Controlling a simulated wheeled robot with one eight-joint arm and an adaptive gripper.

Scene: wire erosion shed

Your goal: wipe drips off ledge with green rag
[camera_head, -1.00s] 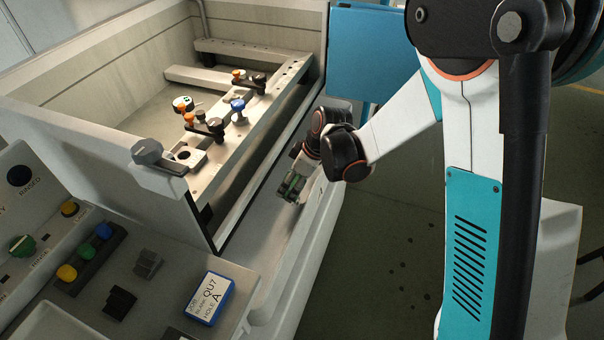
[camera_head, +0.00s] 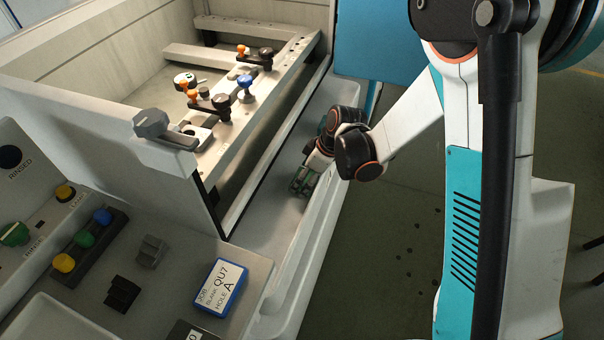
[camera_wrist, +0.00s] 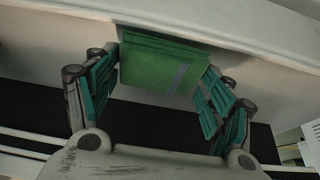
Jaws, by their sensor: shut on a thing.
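My gripper (camera_head: 302,183) is low over the ledge (camera_head: 252,233), the pale strip along the front of the machine's tank. In the wrist view my gripper (camera_wrist: 160,85) has its two teal-padded fingers shut on the green rag (camera_wrist: 160,66), a folded cloth with a greyish band at its right side. The far edge of the rag lies close to the ledge surface; I cannot tell for sure whether it touches. In the head view the rag is mostly hidden by the fingers. No drips can be made out on the ledge.
The open tank (camera_head: 110,85) with a clamp rail (camera_head: 285,85) stands left of the ledge. A control panel with coloured knobs (camera_head: 85,238) and a blue-framed job card (camera_head: 220,287) are at the lower left. Open floor (camera_head: 400,235) lies to the right.

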